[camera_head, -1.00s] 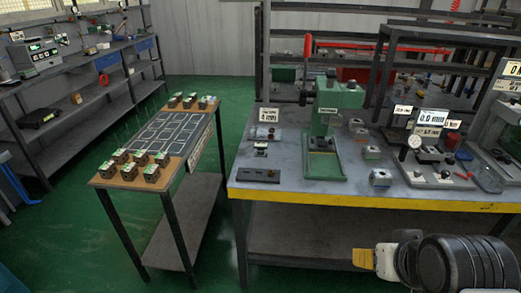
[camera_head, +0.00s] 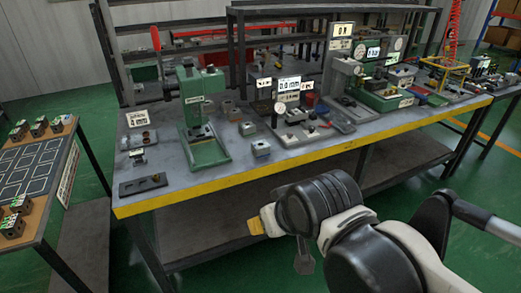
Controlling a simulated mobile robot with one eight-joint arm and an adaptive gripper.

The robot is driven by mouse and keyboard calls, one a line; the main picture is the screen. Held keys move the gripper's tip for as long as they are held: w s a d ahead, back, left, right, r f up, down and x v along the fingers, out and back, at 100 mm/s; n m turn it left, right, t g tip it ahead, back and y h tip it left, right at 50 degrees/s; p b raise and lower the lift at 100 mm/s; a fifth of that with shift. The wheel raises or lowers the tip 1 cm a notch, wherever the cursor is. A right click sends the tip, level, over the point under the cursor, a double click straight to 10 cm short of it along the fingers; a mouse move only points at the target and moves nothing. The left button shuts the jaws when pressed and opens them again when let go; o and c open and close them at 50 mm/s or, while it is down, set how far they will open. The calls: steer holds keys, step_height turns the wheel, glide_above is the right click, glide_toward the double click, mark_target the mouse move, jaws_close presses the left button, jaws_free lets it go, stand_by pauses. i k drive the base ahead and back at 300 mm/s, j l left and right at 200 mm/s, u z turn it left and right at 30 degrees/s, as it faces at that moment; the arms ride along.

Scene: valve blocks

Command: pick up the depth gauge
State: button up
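I cannot tell for certain which item is the depth gauge. One candidate is the dial-gauge stand (camera_head: 292,114) with a "0.0 mm" display, right of the green press on the workbench (camera_head: 185,196). Another is the small gauge-like item (camera_head: 138,158) on the bench's left part, behind a dark flat plate. My arm reaches in from the lower right, in front of the bench. Its yellow-tipped end (camera_head: 265,222) is low, below the bench's yellow front edge and apart from every bench item. Whether it is open or shut is not clear.
A green press (camera_head: 203,118) stands on the bench's left half, with small metal blocks (camera_head: 261,147) to its right. More fixtures with dials (camera_head: 345,78) crowd the right. A side table (camera_head: 42,170) with several small blocks stands left, beyond a floor gap.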

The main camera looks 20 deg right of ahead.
mark_target(138, 154)
steer(key=j+u, duration=0.1)
steer(key=j, duration=0.35)
steer(key=i+j, duration=0.15)
steer(key=j, duration=0.35)
steer(key=i+j+u, duration=0.15)
steer(key=j, duration=0.75)
steer(key=i+j+u, duration=0.15)
steer(key=j, duration=0.3)
steer(key=i+j, duration=0.15)
steer(key=j, duration=0.3)
steer(key=u, duration=0.05)
